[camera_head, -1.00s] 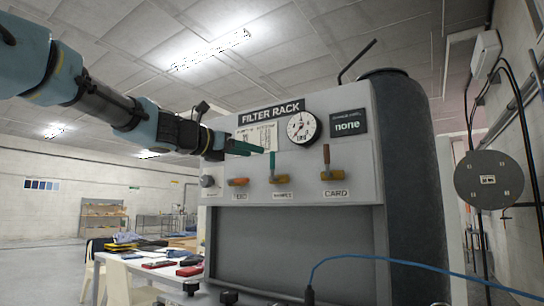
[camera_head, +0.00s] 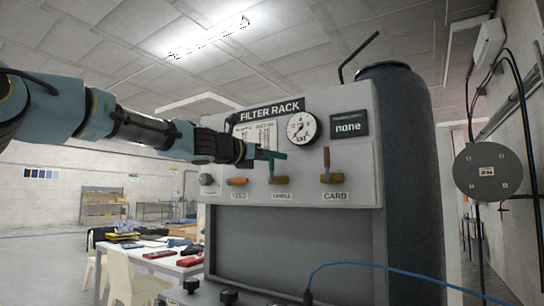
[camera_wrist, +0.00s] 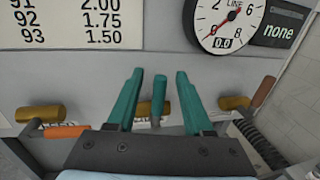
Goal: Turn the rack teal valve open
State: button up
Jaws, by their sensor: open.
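The teal valve handle (camera_head: 271,169) stands upright at the middle valve on the filter rack's (camera_head: 226,222) front panel, above a brass valve body (camera_head: 279,180). In the wrist view the teal handle (camera_wrist: 158,92) shows between the two teal fingers of my gripper (camera_wrist: 158,76), with a gap on each side. My gripper (camera_head: 270,154) is open and its fingers overlap the top of the handle in the head view. My palm hides the lower part of the handle and some of the valve labels in the wrist view.
A valve with an orange handle (camera_head: 237,182) is to the left, its handle lying sideways. A valve with an upright brown handle (camera_head: 326,158) is to the right. A round gauge (camera_head: 301,127) and a display reading "none" (camera_head: 348,125) sit above. A blue cable (camera_head: 385,262) crosses in front, lower down.

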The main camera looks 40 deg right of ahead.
jog(key=shift+c, duration=0.3)
grip_shut()
dwell(1.1)
